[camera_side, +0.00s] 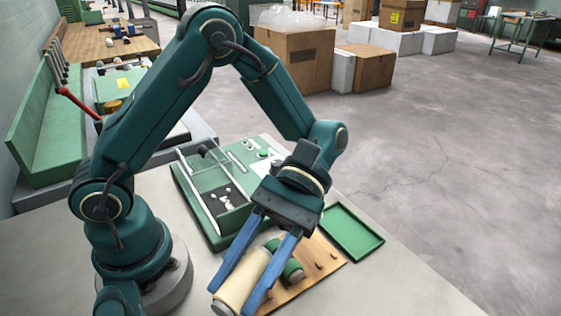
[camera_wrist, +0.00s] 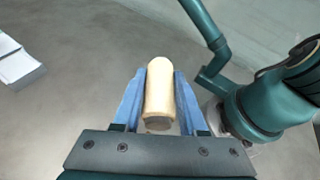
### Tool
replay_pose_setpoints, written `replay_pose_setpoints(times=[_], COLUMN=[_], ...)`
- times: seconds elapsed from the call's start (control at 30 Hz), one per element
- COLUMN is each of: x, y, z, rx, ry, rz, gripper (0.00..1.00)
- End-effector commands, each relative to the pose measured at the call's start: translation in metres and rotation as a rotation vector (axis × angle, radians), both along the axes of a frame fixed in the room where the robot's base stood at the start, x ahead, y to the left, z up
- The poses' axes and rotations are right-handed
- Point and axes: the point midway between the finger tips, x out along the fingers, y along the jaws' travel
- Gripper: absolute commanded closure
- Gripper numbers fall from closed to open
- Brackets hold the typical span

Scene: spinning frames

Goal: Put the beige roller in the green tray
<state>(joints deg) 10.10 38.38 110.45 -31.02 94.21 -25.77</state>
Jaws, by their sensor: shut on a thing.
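My gripper (camera_side: 249,277) has blue fingers and is shut on the beige roller (camera_side: 238,284), which sits tilted between them at the near side of the work surface. In the wrist view the beige roller (camera_wrist: 160,92) lies lengthwise between the blue fingers of my gripper (camera_wrist: 160,98). The green tray (camera_side: 351,231) is flat and rectangular with a low rim; it shows empty, to the right of my gripper. Whether the roller touches anything below it cannot be told.
A wooden board (camera_side: 322,262) with short pegs lies beside the tray, and a green roller (camera_side: 291,268) is on it, partly hidden by a finger. A green machine box (camera_side: 208,203) with small white parts stands behind. Bare table (camera_side: 385,280) lies to the right.

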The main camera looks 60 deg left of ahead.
Motion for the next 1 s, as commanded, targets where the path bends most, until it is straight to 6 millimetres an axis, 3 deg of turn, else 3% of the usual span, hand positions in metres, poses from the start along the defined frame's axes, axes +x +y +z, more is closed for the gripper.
replay_pose_setpoints(times=[0.17, 0.37, 0.8, 1.0], x=[0.037, 0.041, -0.020, -0.036], y=[-0.013, -0.008, -0.068, -0.085], z=[-0.001, -0.011, -0.061, -0.076], rx=[0.020, 0.035, 0.046, 0.044], ry=[0.014, 0.027, 0.037, 0.033], rz=[0.259, 0.311, 0.303, 0.307], gripper=[1.00, 1.00, 1.00, 1.00])
